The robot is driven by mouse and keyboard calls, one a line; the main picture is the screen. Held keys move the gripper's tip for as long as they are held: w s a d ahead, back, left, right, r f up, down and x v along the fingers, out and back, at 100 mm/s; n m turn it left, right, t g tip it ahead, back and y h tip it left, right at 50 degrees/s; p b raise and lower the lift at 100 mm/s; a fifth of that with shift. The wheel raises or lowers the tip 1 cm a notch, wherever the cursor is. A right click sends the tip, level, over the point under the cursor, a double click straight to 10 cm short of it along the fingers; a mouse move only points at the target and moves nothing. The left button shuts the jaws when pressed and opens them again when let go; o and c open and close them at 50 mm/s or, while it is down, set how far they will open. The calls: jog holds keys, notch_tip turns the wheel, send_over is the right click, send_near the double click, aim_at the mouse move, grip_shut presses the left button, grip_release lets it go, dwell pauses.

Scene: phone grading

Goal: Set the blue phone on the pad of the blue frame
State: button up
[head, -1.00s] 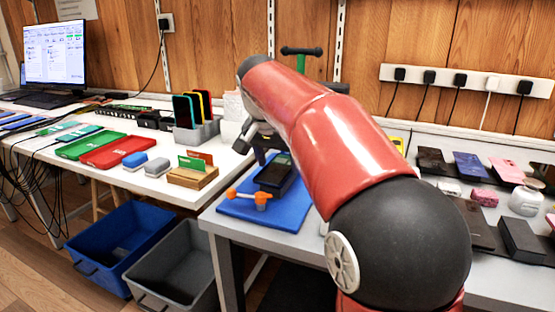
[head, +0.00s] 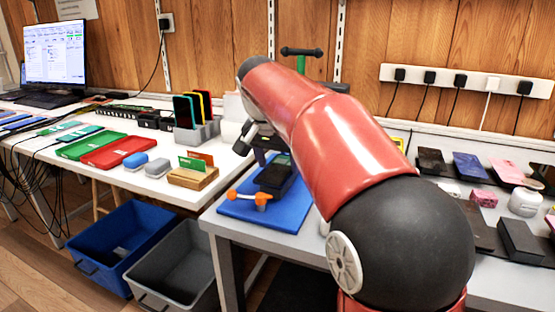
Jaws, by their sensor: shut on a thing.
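The blue frame (head: 285,216) is a flat blue base on the near table, with an orange-handled clamp (head: 262,197) at its front left and a dark raised block, the pad, near its middle. My gripper (head: 262,155) is over the back left of the frame, small and partly hidden by my red arm. It is shut on a dark, thin slab (head: 283,160), which I take for the blue phone; its colour is hard to tell. The slab is right at the raised block, and I cannot tell whether it touches it.
Several phones, one bluish (head: 472,166), lie on the right table. A wooden card holder (head: 193,179), a green tray (head: 90,146) and a red tray (head: 118,151) stand on the left table. Blue (head: 122,245) and grey (head: 182,262) bins are on the floor. My arm hides the middle.

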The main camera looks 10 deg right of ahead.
jog(key=shift+f, duration=0.35)
dwell(1.3)
jog(key=o, duration=1.1)
jog(key=shift+o, duration=0.4)
jog(key=shift+o, duration=1)
jog(key=shift+r+p, duration=0.6)
notch_tip(320, 180, up, 3)
jog(key=shift+f+p, duration=0.15)
jog(key=shift+p, duration=1.1)
jog(key=shift+r, duration=2.1)
jog(key=shift+s, duration=0.1)
